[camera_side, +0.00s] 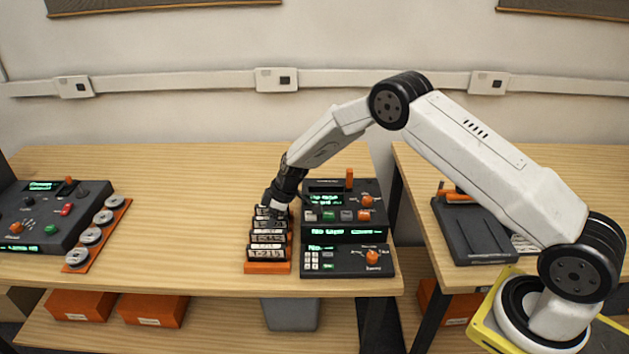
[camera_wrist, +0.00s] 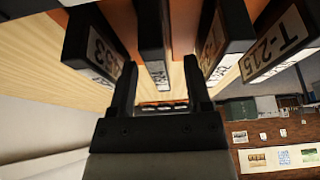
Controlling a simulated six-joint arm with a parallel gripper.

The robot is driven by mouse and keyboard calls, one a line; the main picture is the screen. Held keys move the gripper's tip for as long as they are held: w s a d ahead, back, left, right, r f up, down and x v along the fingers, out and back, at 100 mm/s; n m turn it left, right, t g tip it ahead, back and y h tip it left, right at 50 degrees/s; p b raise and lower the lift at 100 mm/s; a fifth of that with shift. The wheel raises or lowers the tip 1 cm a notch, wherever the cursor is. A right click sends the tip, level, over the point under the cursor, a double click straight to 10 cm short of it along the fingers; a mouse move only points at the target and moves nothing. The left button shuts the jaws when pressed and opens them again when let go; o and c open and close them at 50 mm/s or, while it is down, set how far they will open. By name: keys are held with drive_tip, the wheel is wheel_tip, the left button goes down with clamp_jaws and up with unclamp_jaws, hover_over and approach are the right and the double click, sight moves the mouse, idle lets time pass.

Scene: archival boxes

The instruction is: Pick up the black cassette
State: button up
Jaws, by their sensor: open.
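Several black cassettes with white labels stand in a row in an orange rack (camera_side: 267,268) on the table. The front cassette (camera_side: 267,253) reads T-215 and also shows at the right of the wrist view (camera_wrist: 283,42). My gripper (camera_side: 274,207) is at the far end of the row, pointing down. In the wrist view my gripper (camera_wrist: 160,65) is open, its two fingers apart. One black cassette (camera_wrist: 152,35) shows between the fingers, its label partly readable. Another cassette (camera_wrist: 92,42) is left of them. I cannot tell whether the fingers touch anything.
Dark control panels (camera_side: 346,262) with knobs and green displays stand right beside the rack. Another console (camera_side: 50,215) and an orange strip of round grey parts (camera_side: 97,235) are at the left. The table (camera_side: 190,215) between is clear. A second table (camera_side: 600,170) is at right.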

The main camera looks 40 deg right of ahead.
sight(265, 218)
drive_tip(key=shift+f, duration=0.1)
drive_tip(key=shift+c, duration=0.2)
clamp_jaws()
idle(0.5)
drive_tip(key=shift+r, duration=0.95)
wheel_tip(265, 218, up, 2)
drive_tip(key=shift+r, duration=0.1)
drive_tip(key=s+r, duration=0.9)
drive_tip(key=s, duration=0.5)
drive_tip(key=shift+d+r, duration=0.2)
drive_tip(key=shift+d, duration=0.15)
